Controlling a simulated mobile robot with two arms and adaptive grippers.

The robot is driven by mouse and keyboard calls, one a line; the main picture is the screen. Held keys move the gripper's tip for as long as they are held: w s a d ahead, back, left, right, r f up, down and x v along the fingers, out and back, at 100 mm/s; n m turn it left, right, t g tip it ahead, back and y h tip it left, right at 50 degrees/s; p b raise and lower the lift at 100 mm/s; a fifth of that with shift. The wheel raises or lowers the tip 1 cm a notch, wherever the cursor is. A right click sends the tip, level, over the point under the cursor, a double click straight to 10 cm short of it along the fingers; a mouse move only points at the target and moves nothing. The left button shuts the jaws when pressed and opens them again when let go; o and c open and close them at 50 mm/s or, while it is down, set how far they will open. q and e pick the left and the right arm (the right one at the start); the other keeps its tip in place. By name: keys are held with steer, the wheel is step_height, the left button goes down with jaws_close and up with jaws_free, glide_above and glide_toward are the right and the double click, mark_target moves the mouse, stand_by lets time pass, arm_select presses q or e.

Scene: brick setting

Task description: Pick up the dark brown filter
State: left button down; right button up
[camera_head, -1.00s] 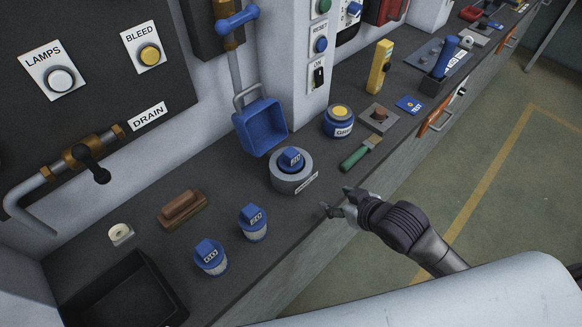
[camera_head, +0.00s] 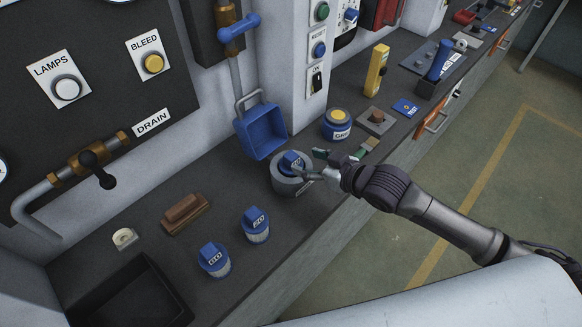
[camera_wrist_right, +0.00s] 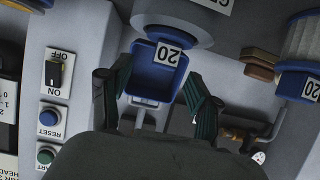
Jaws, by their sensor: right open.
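My right gripper (camera_head: 315,164) is open, its fingers at the blue-capped filter (camera_head: 291,161) that sits in a round grey housing (camera_head: 289,186). Two more filters with blue caps and pale pleated bodies, the left one (camera_head: 213,260) and the right one (camera_head: 255,225), stand upright on the counter. I see no filter that is clearly dark brown; bodies are partly hidden. My left gripper is out of view.
A brown wooden block (camera_head: 184,213) and a dark tray (camera_head: 187,316) are at the left. A blue scoop-like box (camera_head: 262,132) stands against the wall. A blue-and-yellow tin (camera_head: 337,125) and a yellow tool (camera_head: 376,72) are farther right along the counter.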

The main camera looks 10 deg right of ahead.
mark_target(296, 160)
steer(key=shift+w+a+f, duration=0.25)
steer(key=shift+w+a, duration=0.15)
steer(key=shift+w, duration=0.1)
steer(key=shift+w+a+p, duration=0.2)
steer(key=shift+w+p, duration=0.05)
steer(key=shift+p, duration=0.05)
steer(key=p+x, duration=0.1)
steer(key=x, duration=0.2)
steer(key=shift+w+a+f, duration=0.1)
steer(key=shift+a+f, duration=0.15)
steer(key=shift+a, duration=0.1)
steer(key=shift+w+a+f, duration=0.2)
steer(key=shift+w+f, duration=0.1)
steer(key=shift+s, duration=0.1)
steer(key=shift+c, duration=1.3)
jaws_close()
